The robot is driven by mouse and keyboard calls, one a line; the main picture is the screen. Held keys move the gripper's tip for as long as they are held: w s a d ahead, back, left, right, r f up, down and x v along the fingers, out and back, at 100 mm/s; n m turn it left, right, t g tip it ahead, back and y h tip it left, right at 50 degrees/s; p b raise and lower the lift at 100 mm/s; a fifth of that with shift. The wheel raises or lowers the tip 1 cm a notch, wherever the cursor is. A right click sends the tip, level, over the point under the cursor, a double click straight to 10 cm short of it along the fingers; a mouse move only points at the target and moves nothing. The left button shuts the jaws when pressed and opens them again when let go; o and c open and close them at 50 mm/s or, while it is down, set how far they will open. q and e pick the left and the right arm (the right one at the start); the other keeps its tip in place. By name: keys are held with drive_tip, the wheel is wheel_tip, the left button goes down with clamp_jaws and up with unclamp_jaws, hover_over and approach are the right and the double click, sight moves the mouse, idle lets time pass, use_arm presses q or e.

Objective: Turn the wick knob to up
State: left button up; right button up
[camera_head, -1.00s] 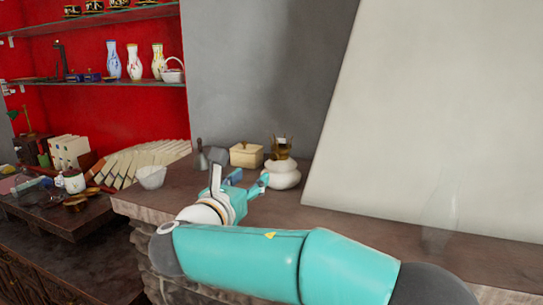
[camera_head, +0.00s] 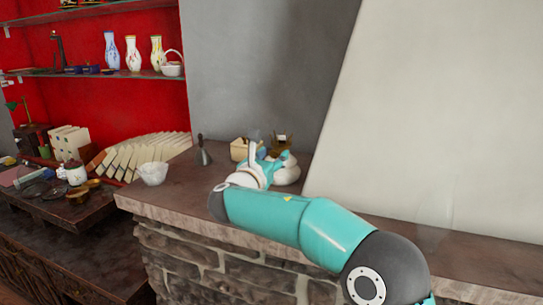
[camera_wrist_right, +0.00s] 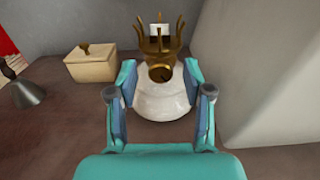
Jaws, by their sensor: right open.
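An oil lamp base stands on the stone ledge, with a round white body (camera_wrist_right: 160,95) and a brass burner with upright prongs (camera_wrist_right: 160,42). A round brass piece, which looks like the wick knob (camera_wrist_right: 161,73), faces my wrist camera. In the head view the lamp's white body (camera_head: 287,173) is partly hidden behind my right gripper (camera_head: 271,148). In the right wrist view my right gripper (camera_wrist_right: 160,85) is open, its two fingers on either side of the lamp's body. I cannot tell whether they touch it. My left gripper is not in view.
A cream lidded box (camera_wrist_right: 91,64) and a grey bell (camera_wrist_right: 26,92) stand left of the lamp. A pale slanted wall (camera_head: 420,120) rises close on the right. A clear glass chimney (camera_head: 436,215) stands on the ledge at right.

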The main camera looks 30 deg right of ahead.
clamp_jaws()
